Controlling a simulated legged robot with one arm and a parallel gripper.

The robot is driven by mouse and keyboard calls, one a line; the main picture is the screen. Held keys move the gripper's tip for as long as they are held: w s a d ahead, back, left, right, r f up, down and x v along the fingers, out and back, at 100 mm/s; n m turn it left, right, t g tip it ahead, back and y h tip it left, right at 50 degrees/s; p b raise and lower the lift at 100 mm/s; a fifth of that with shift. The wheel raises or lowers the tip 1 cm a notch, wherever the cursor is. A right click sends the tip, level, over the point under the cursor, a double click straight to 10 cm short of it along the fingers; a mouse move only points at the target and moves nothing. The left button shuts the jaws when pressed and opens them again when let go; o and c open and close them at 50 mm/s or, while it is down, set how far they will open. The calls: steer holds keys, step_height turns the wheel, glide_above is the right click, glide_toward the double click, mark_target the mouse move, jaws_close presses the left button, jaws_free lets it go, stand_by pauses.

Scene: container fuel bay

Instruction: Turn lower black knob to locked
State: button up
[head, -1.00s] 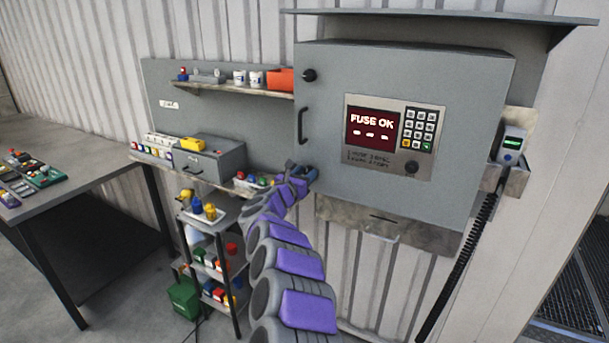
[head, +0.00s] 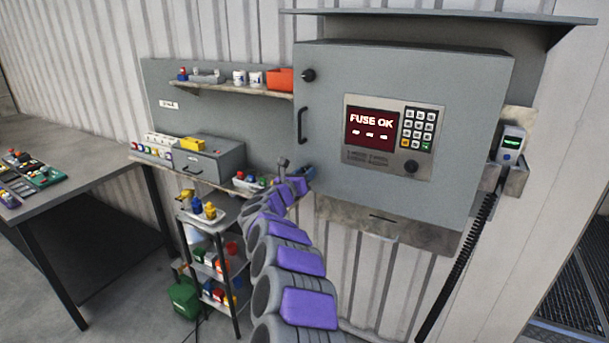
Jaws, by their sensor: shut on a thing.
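The grey wall cabinet (head: 400,75) is closed. Its upper black knob (head: 308,75) shows at the top of the left door edge, above the black bar handle (head: 302,125). My gripper (head: 308,173) is at the lower left corner of the door, where a lower knob would match the upper one. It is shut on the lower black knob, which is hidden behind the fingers. A separate black knob (head: 411,167) sits below the keypad on the panel. The red display (head: 371,130) reads "FUSE OK".
A shelf (head: 230,88) with white cups and an orange box is left of the cabinet. Below are a grey drawer box (head: 208,158) and a small cart (head: 215,245). A workbench (head: 75,190) stands at far left. A handheld device (head: 511,143) hangs at right on a coiled cable.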

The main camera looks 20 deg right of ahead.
steer(key=n+p, duration=0.1)
steer(key=n, duration=0.3)
steer(key=n+p, duration=0.2)
steer(key=n, duration=0.2)
steer(key=shift+w+a+r+p, duration=0.1)
steer(key=shift+w+a+p, duration=0.05)
steer(key=shift+p, duration=0.15)
steer(key=n+p, duration=0.2)
steer(key=n, duration=0.2)
steer(key=shift+f+n+p, duration=0.15)
steer(key=shift+n+p, duration=0.6)
steer(key=shift+n, duration=0.05)
steer(key=shift+f+n+p, duration=0.15)
steer(key=shift+n+p, duration=0.55)
steer(key=shift+n, duration=0.1)
steer(key=o, duration=0.7)
steer(key=shift+f, duration=0.1)
steer(key=shift+c, duration=0.2)
steer(key=o, duration=0.3)
steer(key=shift+w+a, duration=0.1)
steer(key=shift+w, duration=0.1)
steer(key=shift+o, duration=0.4)
steer(key=shift+s, duration=0.2)
